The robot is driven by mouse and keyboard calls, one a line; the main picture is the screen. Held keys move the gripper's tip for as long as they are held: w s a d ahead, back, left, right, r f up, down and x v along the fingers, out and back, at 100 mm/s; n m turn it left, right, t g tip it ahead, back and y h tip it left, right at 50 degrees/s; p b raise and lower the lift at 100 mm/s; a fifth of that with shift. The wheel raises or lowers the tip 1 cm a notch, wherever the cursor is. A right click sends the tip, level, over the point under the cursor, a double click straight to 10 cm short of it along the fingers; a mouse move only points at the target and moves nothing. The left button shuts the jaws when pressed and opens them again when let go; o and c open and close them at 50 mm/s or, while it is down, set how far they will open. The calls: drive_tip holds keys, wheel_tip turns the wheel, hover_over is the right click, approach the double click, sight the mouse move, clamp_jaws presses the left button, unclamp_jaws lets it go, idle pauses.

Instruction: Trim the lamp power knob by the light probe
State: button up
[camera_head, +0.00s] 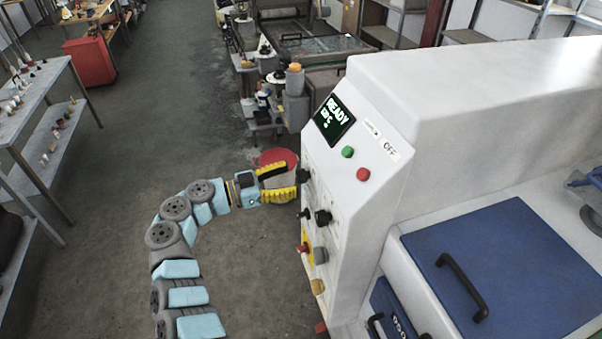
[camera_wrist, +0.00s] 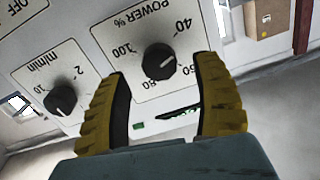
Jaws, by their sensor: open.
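The lamp power knob (camera_wrist: 158,62) is black, on a white plate marked POWER % in the wrist view. A pale mark on it seems to point right, toward the 60; its exact setting is unclear. My gripper (camera_wrist: 163,72) is open, its yellow-ribbed fingers on either side of the knob in the picture; I see no contact. In the head view my gripper (camera_head: 290,181) is at the panel's left edge, by a black knob (camera_head: 303,175). I cannot make out a light probe in either view.
A second black knob (camera_wrist: 60,97), marked m/min, is left of the power knob. A red bucket (camera_head: 277,156) stands behind my gripper.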

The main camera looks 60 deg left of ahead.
sight(298, 177)
drive_tip(key=shift+w+d, duration=0.2)
drive_tip(key=shift+w, duration=1.65)
clamp_jaws()
